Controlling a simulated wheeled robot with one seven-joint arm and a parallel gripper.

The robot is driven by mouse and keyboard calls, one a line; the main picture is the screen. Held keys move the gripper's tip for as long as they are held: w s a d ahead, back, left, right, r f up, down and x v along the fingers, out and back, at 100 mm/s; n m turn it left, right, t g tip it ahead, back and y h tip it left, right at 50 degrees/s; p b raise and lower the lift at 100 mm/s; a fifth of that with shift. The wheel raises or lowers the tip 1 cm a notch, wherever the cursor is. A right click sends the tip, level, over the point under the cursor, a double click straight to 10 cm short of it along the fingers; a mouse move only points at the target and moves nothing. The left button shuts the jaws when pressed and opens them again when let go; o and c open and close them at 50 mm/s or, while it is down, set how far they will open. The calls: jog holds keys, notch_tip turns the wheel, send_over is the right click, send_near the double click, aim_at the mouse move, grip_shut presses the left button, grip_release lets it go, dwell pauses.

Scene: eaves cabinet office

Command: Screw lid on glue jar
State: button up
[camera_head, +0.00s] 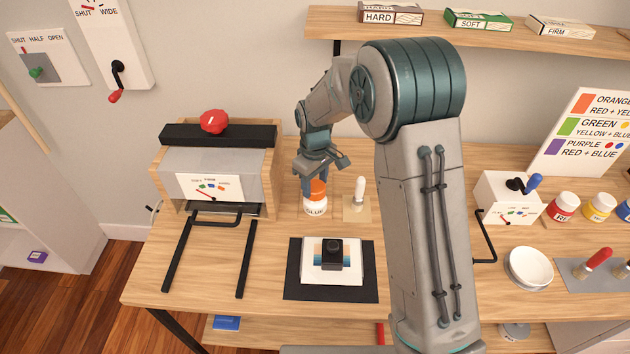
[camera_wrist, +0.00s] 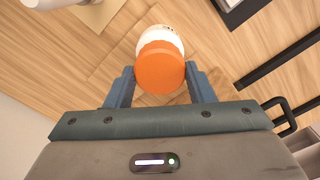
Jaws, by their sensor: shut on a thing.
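The glue jar (camera_head: 315,208) is white with a "GLUE" label and stands upright on the wooden table, right of the press-like box. An orange lid (camera_head: 318,190) sits at the top of the jar. My gripper (camera_head: 315,186) comes down from above and is shut on the lid. In the wrist view the orange lid (camera_wrist: 160,70) lies between the two blue fingers, with the white jar body (camera_wrist: 160,36) beyond it. The lid looks in line with the jar; whether its thread is engaged cannot be seen.
A white-topped bottle or stick (camera_head: 359,192) stands on a small tan base close right of the jar. A black mat (camera_head: 294,290) with a white block lies in front. A box with a red knob (camera_head: 213,122) stands left. Paint jars (camera_head: 564,206) and a bowl (camera_head: 528,267) are right.

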aim_at(315, 186)
jog(key=shift+f+b, duration=0.35)
jog(key=shift+f, duration=0.25)
jog(key=o, duration=1)
notch_tip(315, 186, up, 14)
jog(key=shift+f+b, duration=0.1)
jog(key=shift+b, duration=0.4)
jog(key=s+d+r+m+t, duration=0.1)
jog(key=s+d+r+m, duration=0.4)
jog(key=s+d, duration=0.5)
jog(key=s+d+f+m, duration=0.1)
jog(key=s+d, duration=0.1)
jog(key=s, duration=0.3)
jog(key=s+d+f+m+t, duration=0.1)
jog(key=s+d+m, duration=0.1)
jog(key=s, duration=0.3)
jog(key=s+d+f+m+t, duration=0.1)
jog(key=s+m, duration=0.1)
jog(key=s, duration=0.3)
jog(key=shift+s+d+f, duration=0.1)
jog(key=shift+s+d, duration=0.3)
